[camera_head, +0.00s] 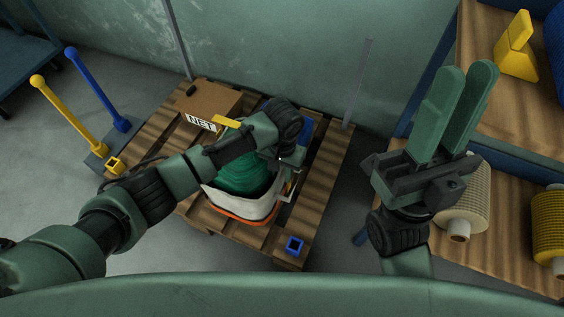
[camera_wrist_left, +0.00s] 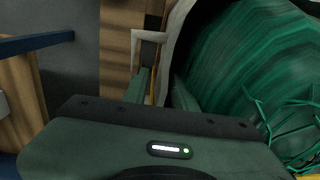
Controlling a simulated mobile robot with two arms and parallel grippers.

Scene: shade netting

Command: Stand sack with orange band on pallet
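The white sack with an orange band (camera_head: 240,211) stands on the wooden pallet (camera_head: 325,185), its mouth open and green netting (camera_head: 240,176) inside. My left gripper (camera_head: 287,172) is at the sack's right side, its fingertips largely hidden in the head view. In the left wrist view its fingers (camera_wrist_left: 160,90) are apart, close to the sack's rim (camera_wrist_left: 176,35) and a pale strap-like loop (camera_wrist_left: 150,35). I cannot tell whether they touch the sack. My right gripper (camera_head: 467,72) is raised, open and empty, right of the pallet.
A cardboard box marked NET (camera_head: 207,100) sits at the pallet's back left. A blue square ring (camera_head: 294,245) lies on its front corner. Yellow (camera_head: 70,115) and blue (camera_head: 98,88) posts stand left. Shelves with spools (camera_head: 466,200) stand right. A grey upright (camera_head: 357,85) rises behind.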

